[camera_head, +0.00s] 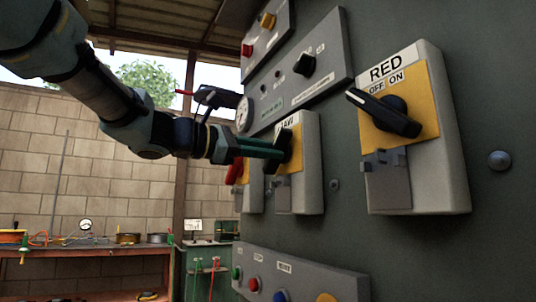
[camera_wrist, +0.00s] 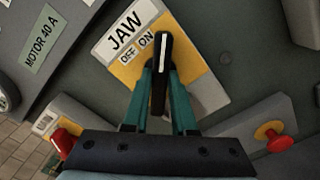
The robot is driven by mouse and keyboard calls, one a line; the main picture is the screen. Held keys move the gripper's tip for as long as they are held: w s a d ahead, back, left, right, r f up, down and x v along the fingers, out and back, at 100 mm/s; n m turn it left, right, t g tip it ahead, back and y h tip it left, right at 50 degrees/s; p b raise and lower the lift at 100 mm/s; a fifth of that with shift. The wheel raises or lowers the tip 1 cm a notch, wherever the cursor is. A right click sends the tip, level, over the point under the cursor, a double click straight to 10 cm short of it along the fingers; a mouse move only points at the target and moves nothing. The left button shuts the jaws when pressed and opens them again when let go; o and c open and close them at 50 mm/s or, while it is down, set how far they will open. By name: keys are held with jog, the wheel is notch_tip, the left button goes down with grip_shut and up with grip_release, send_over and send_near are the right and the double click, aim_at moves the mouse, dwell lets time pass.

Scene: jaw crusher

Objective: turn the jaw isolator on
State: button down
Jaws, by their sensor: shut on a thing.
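The jaw isolator (camera_head: 312,165) is a grey box with a yellow plate and a black handle, on the dark green wall in front of my gripper (camera_head: 277,151). In the wrist view its white label (camera_wrist: 122,36) reads JAW, with OFF and ON below it. The black handle (camera_wrist: 160,62) stands between the two green fingers of my gripper (camera_wrist: 160,82), which are shut on it. The handle's white line lies close beside the ON mark, on its right in the wrist view. The fingers hide part of the handle and plate.
The RED isolator (camera_head: 448,140), with its handle turned towards OFF, stands to the right. A control panel (camera_head: 318,55) is above and a button panel (camera_head: 325,283) below. Red knobs show at both lower sides of the wrist view. A workbench (camera_head: 80,250) is at the left.

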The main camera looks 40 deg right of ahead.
jog(key=c, duration=0.7)
grip_release()
jog(key=a, duration=0.3)
jog(key=w+a, duration=0.1)
jog(key=a, duration=0.6)
jog(key=shift+w+a+b, duration=0.15)
jog(key=shift+a+b, duration=0.2)
